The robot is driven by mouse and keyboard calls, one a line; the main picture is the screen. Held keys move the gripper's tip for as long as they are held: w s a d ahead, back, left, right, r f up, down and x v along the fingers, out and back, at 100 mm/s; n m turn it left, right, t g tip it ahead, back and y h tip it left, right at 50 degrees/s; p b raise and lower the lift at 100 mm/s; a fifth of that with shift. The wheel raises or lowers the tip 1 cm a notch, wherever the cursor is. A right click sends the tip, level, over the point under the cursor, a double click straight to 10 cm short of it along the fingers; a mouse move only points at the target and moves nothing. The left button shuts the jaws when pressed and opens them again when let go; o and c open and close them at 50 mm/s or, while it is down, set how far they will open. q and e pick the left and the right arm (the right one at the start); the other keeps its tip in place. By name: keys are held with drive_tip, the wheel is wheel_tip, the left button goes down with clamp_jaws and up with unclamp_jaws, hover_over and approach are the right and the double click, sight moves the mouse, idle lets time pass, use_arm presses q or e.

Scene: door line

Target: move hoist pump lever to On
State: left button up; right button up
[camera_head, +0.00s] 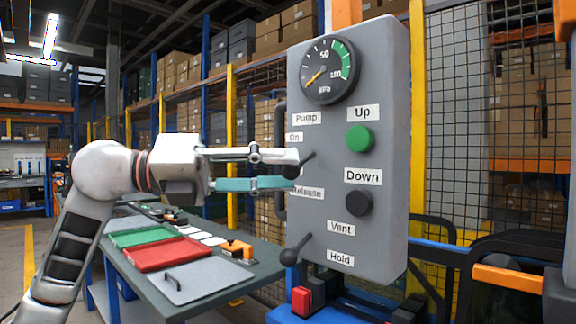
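The grey panel (390,100) carries the hoist pump lever (306,160), a short dark lever between the labels "On" (294,137) and "Release" (307,193), under "Pump" (306,118). Its rod points down and left. My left gripper (292,171) reaches in from the left, with one finger above the lever's dark end and one below. A narrow gap shows between the fingers. The fingers partly hide the lever's end, and I cannot tell whether they press on it. My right gripper is not in view.
The panel also has a gauge (328,70), a green "Up" button (360,138), a dark "Down" button (359,203) and a "Vent"/"Hold" lever (290,256) below. A table (262,262) with red (168,253) and green (140,236) trays stands under my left arm.

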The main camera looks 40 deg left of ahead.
sight(300, 165)
use_arm(q)
drive_tip(key=shift+w+d+r, duration=0.15)
drive_tip(key=shift+w+d, duration=0.6)
drive_tip(key=shift+w, duration=0.05)
